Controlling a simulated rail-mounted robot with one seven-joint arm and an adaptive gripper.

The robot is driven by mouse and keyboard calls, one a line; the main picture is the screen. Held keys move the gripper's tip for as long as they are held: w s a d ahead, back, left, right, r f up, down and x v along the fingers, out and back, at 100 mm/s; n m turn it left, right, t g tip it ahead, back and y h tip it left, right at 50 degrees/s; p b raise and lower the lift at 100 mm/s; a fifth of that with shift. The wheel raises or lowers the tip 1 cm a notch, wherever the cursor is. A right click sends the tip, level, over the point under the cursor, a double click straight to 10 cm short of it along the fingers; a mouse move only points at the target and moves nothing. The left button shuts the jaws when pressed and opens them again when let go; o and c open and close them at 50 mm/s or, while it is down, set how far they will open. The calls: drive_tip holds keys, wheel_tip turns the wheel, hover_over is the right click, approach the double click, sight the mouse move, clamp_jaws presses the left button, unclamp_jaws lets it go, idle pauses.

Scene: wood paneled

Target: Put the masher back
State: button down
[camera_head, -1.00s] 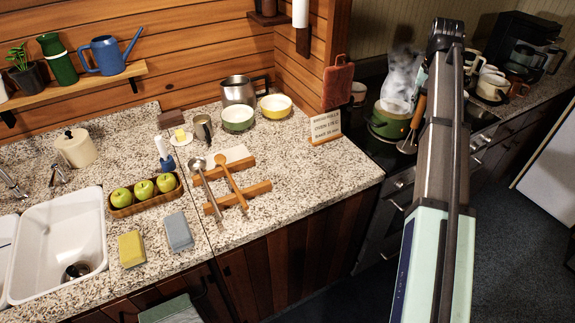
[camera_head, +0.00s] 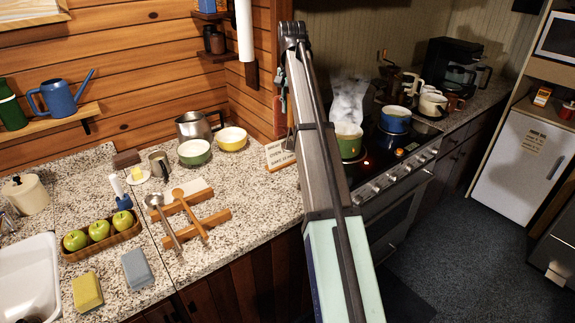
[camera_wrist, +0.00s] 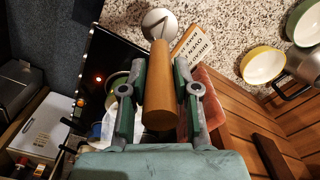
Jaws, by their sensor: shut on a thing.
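In the wrist view my gripper (camera_wrist: 160,66) is shut on the masher's thick wooden handle (camera_wrist: 160,95), between its two green-and-grey fingers. A pale round end, seemingly the masher's head (camera_wrist: 158,22), shows beyond the handle over the counter edge. In the head view my arm hides most of the gripper and masher. On the counter, a holder of two wooden bars (camera_head: 215,219) carries a metal ladle (camera_head: 166,222) and a wooden spoon (camera_head: 190,214), lying side by side.
A sign (camera_head: 278,155) stands at the counter corner. The stove right of it holds a steaming green pot (camera_head: 348,141) and a blue pot (camera_head: 395,121). A green bowl (camera_head: 194,153) and yellow bowl (camera_head: 231,139) stand behind the holder. Counter right of the holder is clear.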

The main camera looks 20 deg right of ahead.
sight(291, 120)
wheel_tip(291, 120, down, 17)
drive_tip(key=p, duration=0.5)
drive_tip(key=shift+f, duration=0.15)
drive_tip(key=c, duration=0.9)
unclamp_jaws()
drive_tip(key=shift+o, duration=0.2)
wheel_tip(291, 120, up, 12)
drive_tip(key=b, duration=0.3)
